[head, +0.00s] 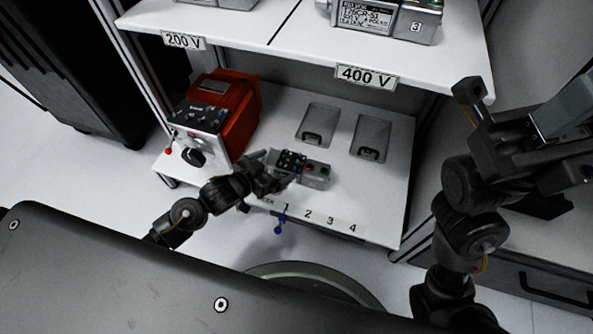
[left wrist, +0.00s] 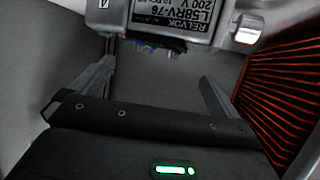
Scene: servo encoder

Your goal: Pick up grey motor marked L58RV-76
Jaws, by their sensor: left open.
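The grey motor (head: 316,178) sits on the lower shelf, in front of the recessed panels. In the left wrist view the motor (left wrist: 170,12) fills the top, and its label reads RELVOK, L58RV-76, 200 V. My left gripper (head: 279,171) is at the motor's left side in the head view, partly hiding it. In the left wrist view my left gripper's fingers (left wrist: 158,78) are spread, with nothing held between them. The motor lies beyond them. My right gripper (head: 482,125) is raised at the right, away from the motor; its opening is unclear.
An orange-red machine (head: 232,105) with a control panel stands close left of my left gripper. The upper shelf (head: 290,35), labelled 200 V and 400 V, overhangs the back and carries another grey motor (head: 388,18). A numbered strip (head: 318,217) runs along the lower shelf's front. Room right of the motor is clear.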

